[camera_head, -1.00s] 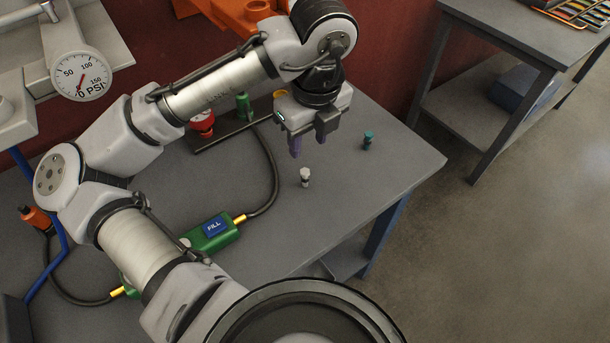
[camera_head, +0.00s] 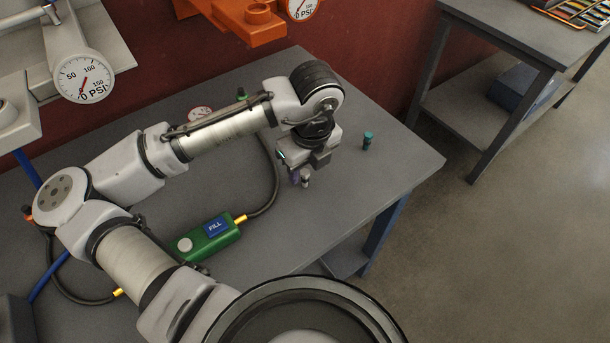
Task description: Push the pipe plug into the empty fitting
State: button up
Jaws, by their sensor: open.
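A small plug with a pale top (camera_head: 305,178) stands upright on the grey table. A second small plug with a teal top (camera_head: 368,140) stands apart to its right. I cannot tell which of the two is the task's pipe plug. My forearm hides most of the fitting strip; only a green top (camera_head: 242,94) and part of a gauge (camera_head: 200,113) show. The empty fitting is hidden.
A green box marked FILL (camera_head: 208,238) with a black hose lies on the table (camera_head: 300,240) in front. An orange fixture (camera_head: 238,14) and a large PSI gauge (camera_head: 84,78) stand behind. The table's right end is clear around the teal plug.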

aim_at(306, 172)
jog(key=shift+w+a+f+p, duration=0.1)
jog(key=shift+w+f+p, duration=0.05)
jog(key=shift+f, duration=0.8)
jog(key=shift+w+f+p, duration=0.15)
jog(key=shift+f, duration=0.75)
grip_shut()
